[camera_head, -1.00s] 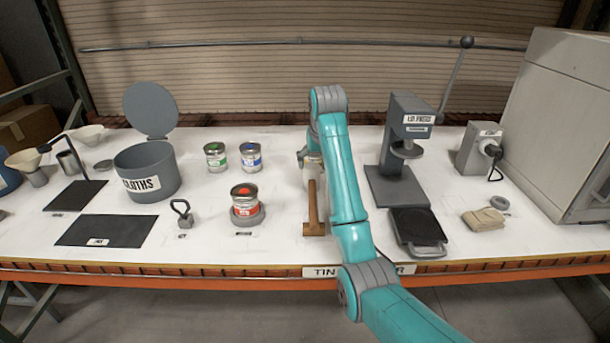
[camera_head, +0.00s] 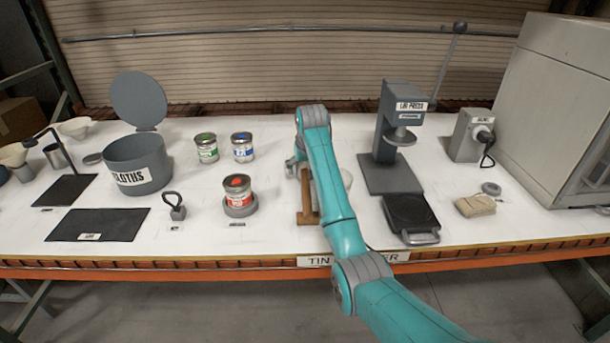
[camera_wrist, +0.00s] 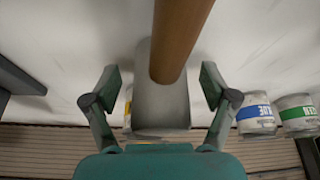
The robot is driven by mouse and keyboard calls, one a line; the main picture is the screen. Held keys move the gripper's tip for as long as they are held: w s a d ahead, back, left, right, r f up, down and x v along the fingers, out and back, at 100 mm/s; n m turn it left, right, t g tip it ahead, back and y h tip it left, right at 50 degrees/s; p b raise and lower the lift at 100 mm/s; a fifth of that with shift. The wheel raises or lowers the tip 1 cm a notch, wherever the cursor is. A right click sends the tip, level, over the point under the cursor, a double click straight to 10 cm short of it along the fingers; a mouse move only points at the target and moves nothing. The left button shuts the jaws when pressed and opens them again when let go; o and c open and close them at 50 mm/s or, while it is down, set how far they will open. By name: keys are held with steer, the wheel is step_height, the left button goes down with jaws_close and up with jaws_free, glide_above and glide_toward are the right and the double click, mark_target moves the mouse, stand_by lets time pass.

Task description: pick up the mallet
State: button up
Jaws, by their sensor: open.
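The mallet's brown wooden handle (camera_head: 305,196) shows just left of my arm in the head view, near the front half of the table. In the wrist view the handle (camera_wrist: 180,38) runs from the top edge down to a pale grey block (camera_wrist: 160,100), which looks like the mallet's head. My gripper (camera_wrist: 161,84) is open, with one finger on each side of the block and a visible gap on both sides. The depth between fingers and block cannot be told. In the head view my gripper (camera_head: 295,167) is small and partly hidden by my arm.
Green (camera_head: 206,148) and blue (camera_head: 242,147) cans stand left of my gripper. A red can (camera_head: 238,190) sits on a grey round base. A yellow-labelled thing (camera_wrist: 128,108) is behind the block. A grey press (camera_head: 397,145) stands right of my arm.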

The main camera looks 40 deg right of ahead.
steer(key=shift+w+f, duration=0.1)
steer(key=shift+f, duration=0.15)
steer(key=c, duration=1.4)
steer(key=shift+r, duration=0.1)
step_height(320, 180, up, 10)
steer(key=shift+f, duration=0.1)
